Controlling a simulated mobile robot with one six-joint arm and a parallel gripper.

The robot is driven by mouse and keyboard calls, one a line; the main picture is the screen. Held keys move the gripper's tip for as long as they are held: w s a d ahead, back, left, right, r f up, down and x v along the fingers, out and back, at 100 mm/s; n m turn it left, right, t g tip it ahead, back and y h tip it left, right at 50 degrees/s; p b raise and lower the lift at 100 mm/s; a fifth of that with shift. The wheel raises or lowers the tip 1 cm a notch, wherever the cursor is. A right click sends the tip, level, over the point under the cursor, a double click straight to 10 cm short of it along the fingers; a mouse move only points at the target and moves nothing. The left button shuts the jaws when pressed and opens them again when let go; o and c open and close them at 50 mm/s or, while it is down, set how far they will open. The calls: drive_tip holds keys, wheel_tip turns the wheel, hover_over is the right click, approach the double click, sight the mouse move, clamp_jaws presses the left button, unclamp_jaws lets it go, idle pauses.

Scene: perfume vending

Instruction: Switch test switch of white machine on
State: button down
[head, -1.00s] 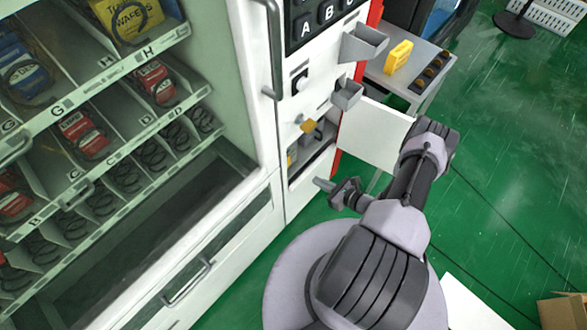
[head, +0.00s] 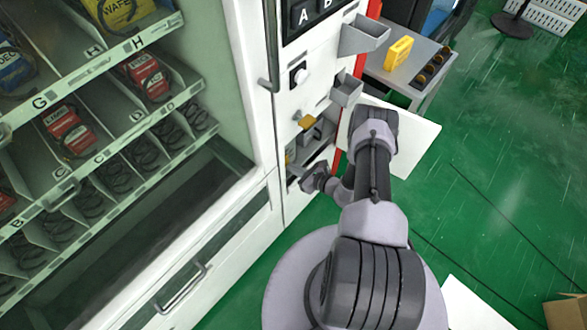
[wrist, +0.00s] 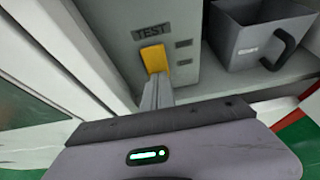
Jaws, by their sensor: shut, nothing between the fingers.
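The white machine (head: 240,40) has an open lower compartment. In the wrist view, the yellow test switch (wrist: 154,58) sits on a grey panel under the label TEST. In the head view, a small yellow patch of it (head: 290,157) shows inside the compartment, just above my gripper (head: 296,169). In the wrist view, my gripper (wrist: 156,86) is shut and empty, with its tips at the lower edge of the switch. I cannot tell whether they touch it. The gripper hides part of the panel below the switch.
A grey box with a handle (wrist: 255,42) stands right of the switch panel. An open white door (head: 415,130) is behind and right of my arm.

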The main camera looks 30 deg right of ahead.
drive_tip(key=shift+w+a+f, duration=0.1)
drive_tip(key=shift+w, duration=0.1)
drive_tip(key=shift+r+p, duration=0.35)
drive_tip(key=shift+r, duration=0.5)
